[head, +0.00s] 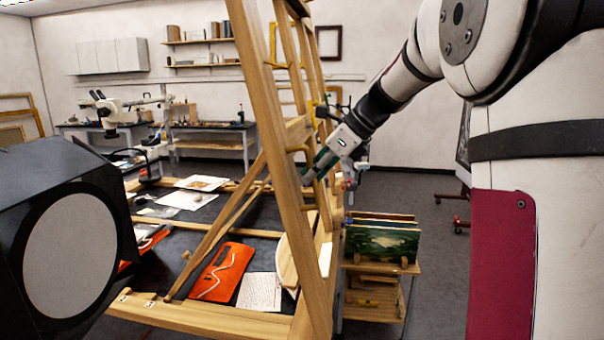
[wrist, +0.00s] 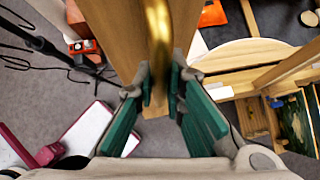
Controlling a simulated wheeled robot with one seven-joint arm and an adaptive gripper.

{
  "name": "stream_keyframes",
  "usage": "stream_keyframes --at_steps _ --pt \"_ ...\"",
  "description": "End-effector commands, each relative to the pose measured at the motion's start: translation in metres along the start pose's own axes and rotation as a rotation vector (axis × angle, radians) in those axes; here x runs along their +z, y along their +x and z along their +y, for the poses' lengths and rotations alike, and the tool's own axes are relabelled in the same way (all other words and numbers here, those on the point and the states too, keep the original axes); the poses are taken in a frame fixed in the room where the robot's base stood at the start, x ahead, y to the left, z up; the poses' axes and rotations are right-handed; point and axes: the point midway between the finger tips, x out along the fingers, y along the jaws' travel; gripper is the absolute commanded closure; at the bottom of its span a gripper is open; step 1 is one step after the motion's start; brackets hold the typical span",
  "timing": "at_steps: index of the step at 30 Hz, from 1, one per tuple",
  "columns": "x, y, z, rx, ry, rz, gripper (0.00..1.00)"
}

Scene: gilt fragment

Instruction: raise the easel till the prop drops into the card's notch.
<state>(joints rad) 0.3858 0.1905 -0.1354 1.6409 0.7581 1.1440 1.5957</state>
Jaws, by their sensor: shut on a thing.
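The wooden easel (head: 312,240) stands steeply raised over a dark bench in the head view. Its slim wooden prop (head: 218,228) slants down left towards a wooden base rail (head: 205,318). Small pale labels sit on the rail's left part near the prop's foot. I cannot make out the card's notch, or whether the prop sits in it. My gripper (head: 308,176) is at the easel's side. In the wrist view, the green fingers of my gripper (wrist: 164,88) are shut around a curved brass handle (wrist: 158,35) on the easel's wooden member (wrist: 118,30).
An orange pouch (head: 223,272) and a written sheet (head: 260,291) lie under the easel. A black lamp box (head: 50,190) stands at the left. A small wooden rack with paintings (head: 381,242) is right of the easel. Open floor (head: 425,215) lies behind it.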

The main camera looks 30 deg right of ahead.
Motion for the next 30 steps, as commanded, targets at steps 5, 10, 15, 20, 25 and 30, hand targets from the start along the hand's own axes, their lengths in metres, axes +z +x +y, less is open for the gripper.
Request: stream_keyframes --at_steps 5,10,15,20,25,30 --pt "0.004 0.004 0.002 0.007 -0.003 -0.005 1.0" --pt "0.004 0.004 0.002 0.006 -0.003 -0.005 0.69" --pt "0.004 0.004 0.002 0.005 -0.004 -0.005 0.69" --pt "0.005 0.0 0.002 0.004 -0.004 -0.005 0.69" --pt "0.005 -0.023 0.001 0.0 -0.004 -0.005 0.69" --pt "0.004 -0.058 0.001 0.001 -0.004 -0.006 0.69"
